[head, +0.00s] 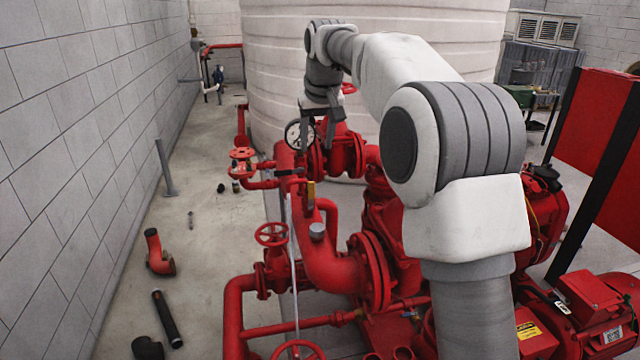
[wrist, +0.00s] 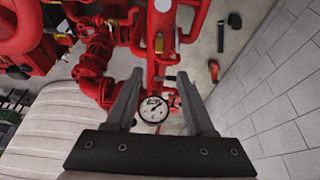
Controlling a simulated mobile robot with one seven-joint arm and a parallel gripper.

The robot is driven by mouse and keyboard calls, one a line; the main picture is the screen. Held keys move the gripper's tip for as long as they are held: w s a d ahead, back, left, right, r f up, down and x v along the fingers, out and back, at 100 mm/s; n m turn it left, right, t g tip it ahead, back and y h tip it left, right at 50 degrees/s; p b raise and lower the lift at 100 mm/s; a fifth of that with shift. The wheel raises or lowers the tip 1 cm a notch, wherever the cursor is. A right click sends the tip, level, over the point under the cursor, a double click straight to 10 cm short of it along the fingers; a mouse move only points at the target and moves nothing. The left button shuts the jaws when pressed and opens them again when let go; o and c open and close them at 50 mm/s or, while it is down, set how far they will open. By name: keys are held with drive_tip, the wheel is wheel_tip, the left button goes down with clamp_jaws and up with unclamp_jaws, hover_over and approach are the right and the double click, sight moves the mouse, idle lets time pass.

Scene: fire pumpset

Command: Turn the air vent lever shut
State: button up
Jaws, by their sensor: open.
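A small lever with a yellow handle (head: 311,194) stands upright beside the red pipe in the head view; the yellow part also shows in the wrist view (wrist: 158,43). A short dark lever (head: 289,172) lies across the top of the same pipe, near the gauge. I cannot tell for sure which is the air vent lever. My gripper (head: 320,135) is above the pipework, behind both levers. In the wrist view my gripper (wrist: 159,74) is open and empty, its fingers pointing toward the pipe. A round white gauge (wrist: 153,110) shows between the fingers.
Red handwheels (head: 271,234) and thick red pipes (head: 335,260) crowd the space below my gripper. A large white tank (head: 270,60) stands behind. Loose fittings, such as a red elbow (head: 158,252), lie on the floor.

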sight(312, 186)
drive_tip(key=p+x, duration=0.1)
drive_tip(key=x, duration=1.7)
drive_tip(key=shift+w+p, duration=0.3)
drive_tip(key=shift+p, duration=0.1)
clamp_jaws()
idle(0.6)
